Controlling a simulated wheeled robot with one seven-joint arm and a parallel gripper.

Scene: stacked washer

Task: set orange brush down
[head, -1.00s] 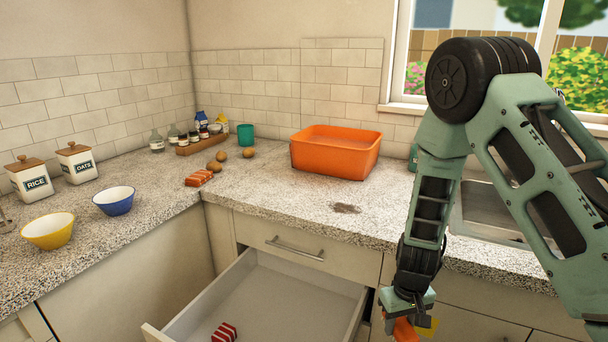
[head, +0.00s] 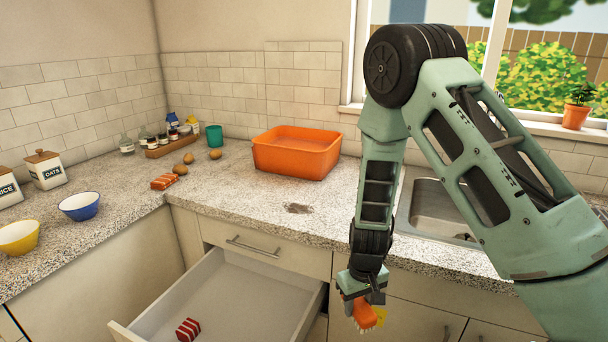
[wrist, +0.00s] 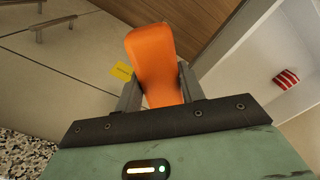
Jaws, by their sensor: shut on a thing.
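The orange brush (head: 365,314) is in my gripper (head: 362,296), which is shut on it, in the head view. Its pale bristles point down and a yellow tag hangs beside it. The brush is in the air in front of the cabinet fronts, right of the open drawer (head: 205,300). In the wrist view the orange brush (wrist: 154,62) stands out between the two dark fingers of my gripper (wrist: 160,95), with the yellow tag at its left. The bristles are hidden there.
A red-and-white striped item (head: 188,329) lies in the open drawer. The counter (head: 240,205) holds an orange tub (head: 297,155), a dark smudge (head: 298,208), a striped red item (head: 164,182), bowls and jars. The sink (head: 435,205) is behind my arm. Counter around the smudge is clear.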

